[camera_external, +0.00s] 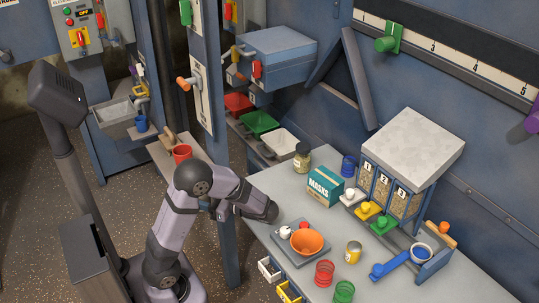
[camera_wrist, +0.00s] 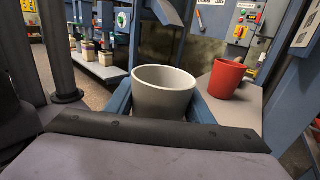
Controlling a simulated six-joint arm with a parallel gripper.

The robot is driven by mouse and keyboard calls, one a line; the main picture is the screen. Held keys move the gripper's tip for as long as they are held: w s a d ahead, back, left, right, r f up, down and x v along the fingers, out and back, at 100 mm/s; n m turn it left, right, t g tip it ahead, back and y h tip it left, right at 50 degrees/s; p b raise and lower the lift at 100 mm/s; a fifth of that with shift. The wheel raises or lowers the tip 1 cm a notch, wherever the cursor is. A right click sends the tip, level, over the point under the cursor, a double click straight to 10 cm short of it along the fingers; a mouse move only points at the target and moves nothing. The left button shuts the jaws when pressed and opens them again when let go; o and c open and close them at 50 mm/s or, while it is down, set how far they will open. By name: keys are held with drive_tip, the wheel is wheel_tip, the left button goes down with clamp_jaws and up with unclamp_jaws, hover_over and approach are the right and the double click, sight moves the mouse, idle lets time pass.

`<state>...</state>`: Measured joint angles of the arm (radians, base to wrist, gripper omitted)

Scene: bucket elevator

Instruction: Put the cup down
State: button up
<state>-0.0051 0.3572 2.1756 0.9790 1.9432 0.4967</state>
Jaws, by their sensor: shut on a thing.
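A white cup (camera_wrist: 165,92) stands mouth up, close in front of the wrist camera. My gripper (camera_wrist: 163,104) is shut on it, with one blue jaw on each side of the cup. I see the pale inside of the rim, but not into the bottom. In the external view, the white cup and my jaws cannot be made out; my own arm probably covers them.
A red mug (camera_wrist: 228,78) stands on a grey ledge (camera_wrist: 240,108) right of the held cup; it is also in the external view (camera_external: 182,153). A blue post rises beside the ledge.

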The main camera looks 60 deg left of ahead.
drive_tip(key=w+a+m+t+y, duration=0.1)
drive_tip(key=w+t, duration=0.1)
drive_tip(key=w+a+r+m+t+y, duration=0.1)
drive_tip(key=w+m+t, duration=0.1)
drive_tip(key=w+a+m+t+y, duration=0.1)
drive_tip(key=w+a+t, duration=0.1)
drive_tip(key=shift+r+m+b, duration=0.3)
drive_tip(key=shift+b, duration=0.1)
drive_tip(key=w+m+t, duration=0.1)
drive_tip(key=w+t, duration=0.1)
drive_tip(key=w+m+t, duration=0.1)
drive_tip(key=w+t, duration=0.1)
drive_tip(key=w+r+m+t+y, duration=0.1)
drive_tip(key=w+t, duration=0.1)
drive_tip(key=shift+a+r+m+b, duration=0.1)
drive_tip(key=shift+a+m+b, duration=0.1)
drive_tip(key=shift+m+b, duration=0.15)
drive_tip(key=w+d+m+t+h+b, duration=0.2)
drive_tip(key=w+d+m+t+h, duration=0.3)
drive_tip(key=w+d+m+t, duration=0.65)
drive_tip(key=shift+w+a+f+n+t+b, duration=0.25)
drive_tip(key=shift+w+f+n, duration=0.2)
drive_tip(key=shift+f, duration=0.7)
drive_tip(key=shift+w+a+f+n+t+b, duration=0.15)
drive_tip(key=shift+w+a+f+n, duration=0.3)
drive_tip(key=shift+f, duration=0.65)
drive_tip(key=shift+w+a+f+n+t+b, duration=0.1)
drive_tip(key=shift+w+a+f+n+b, duration=0.3)
drive_tip(key=shift+f, duration=0.75)
